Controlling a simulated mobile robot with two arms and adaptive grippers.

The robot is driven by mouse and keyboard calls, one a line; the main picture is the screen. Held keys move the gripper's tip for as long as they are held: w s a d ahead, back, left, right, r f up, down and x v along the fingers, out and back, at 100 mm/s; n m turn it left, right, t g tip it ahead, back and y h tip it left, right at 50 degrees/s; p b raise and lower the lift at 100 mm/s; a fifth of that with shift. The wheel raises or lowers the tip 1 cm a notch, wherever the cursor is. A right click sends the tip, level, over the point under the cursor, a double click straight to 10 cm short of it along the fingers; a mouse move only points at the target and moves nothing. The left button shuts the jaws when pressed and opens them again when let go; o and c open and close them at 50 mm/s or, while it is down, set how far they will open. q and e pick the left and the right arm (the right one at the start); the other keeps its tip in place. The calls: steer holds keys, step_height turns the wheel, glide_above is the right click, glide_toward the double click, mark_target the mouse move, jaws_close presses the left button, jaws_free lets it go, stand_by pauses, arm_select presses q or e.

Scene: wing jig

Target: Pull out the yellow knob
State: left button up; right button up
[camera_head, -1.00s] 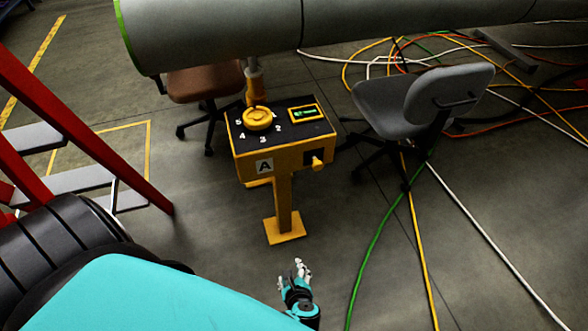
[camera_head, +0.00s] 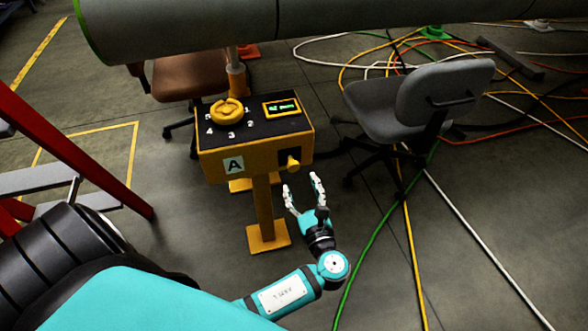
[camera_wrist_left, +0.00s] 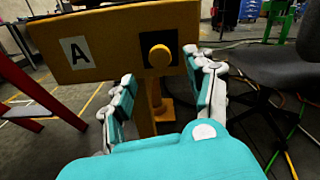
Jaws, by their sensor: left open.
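The yellow knob (camera_head: 292,164) sticks out of a dark square on the front face of the yellow control box (camera_head: 220,163), right of the letter A. In the left wrist view the knob (camera_wrist_left: 160,56) shows as a round yellow end, ahead of and a little above the fingertips. My left gripper (camera_head: 303,184) is open and empty, just below and in front of the knob, apart from it. In the left wrist view its two fingers (camera_wrist_left: 166,77) are spread to either side of the box's post. My right gripper is not in view.
The box top carries a round yellow dial (camera_head: 228,111) and a green-lit display (camera_head: 281,107). A grey chair (camera_head: 440,95) stands to the right, a brown chair (camera_head: 190,75) behind. Red stairs (camera_head: 90,160) are at left. Cables cross the floor at right.

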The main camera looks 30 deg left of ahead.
mark_target(294, 169)
arm_select(q)
steer(key=x, duration=0.7)
steer(key=shift+w+a+b, duration=0.1)
steer(key=shift+b, duration=0.3)
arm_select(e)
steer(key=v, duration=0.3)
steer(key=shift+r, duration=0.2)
arm_select(q)
jaws_close()
